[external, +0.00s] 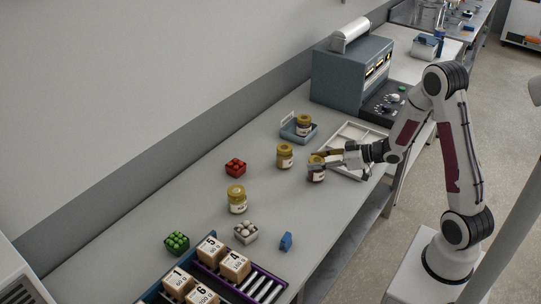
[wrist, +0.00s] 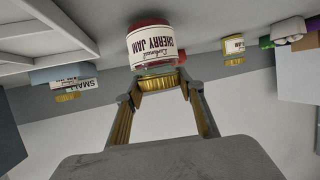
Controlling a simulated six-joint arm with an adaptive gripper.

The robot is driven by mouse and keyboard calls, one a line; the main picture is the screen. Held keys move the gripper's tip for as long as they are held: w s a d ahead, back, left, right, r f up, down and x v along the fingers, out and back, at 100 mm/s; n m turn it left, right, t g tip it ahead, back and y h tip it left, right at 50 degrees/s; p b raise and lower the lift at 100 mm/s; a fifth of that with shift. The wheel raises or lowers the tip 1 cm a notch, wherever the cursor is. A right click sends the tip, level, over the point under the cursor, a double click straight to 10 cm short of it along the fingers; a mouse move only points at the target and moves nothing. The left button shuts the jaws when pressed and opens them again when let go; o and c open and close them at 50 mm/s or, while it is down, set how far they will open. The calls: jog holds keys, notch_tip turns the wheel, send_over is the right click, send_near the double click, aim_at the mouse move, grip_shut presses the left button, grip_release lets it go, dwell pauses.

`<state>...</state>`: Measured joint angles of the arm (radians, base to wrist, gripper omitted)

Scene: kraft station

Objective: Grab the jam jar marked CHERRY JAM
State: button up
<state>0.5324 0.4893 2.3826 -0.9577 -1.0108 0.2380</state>
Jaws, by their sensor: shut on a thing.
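The cherry jam jar (wrist: 162,47) has dark red contents, a gold lid and a white label reading CHERRY JAM, upside down in the wrist view. In the external view the same jar (external: 316,175) is upright at the table's right side, by the white divided tray. My gripper (external: 318,160) reaches in from the right and is shut on the jar at its lid end; it also shows in the wrist view (wrist: 158,88). Whether the jar's base touches the table is hard to tell.
Similar gold-lidded jars stand nearby (external: 285,156), further left (external: 237,201) and in a blue tray (external: 290,134). The white divided tray (external: 340,138) lies behind my gripper. A red-filled punnet (external: 236,168), a blue object (external: 286,241) and a crate of boxes (external: 272,284) are leftward.

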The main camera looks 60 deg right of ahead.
jog(key=shift+r, duration=4.75)
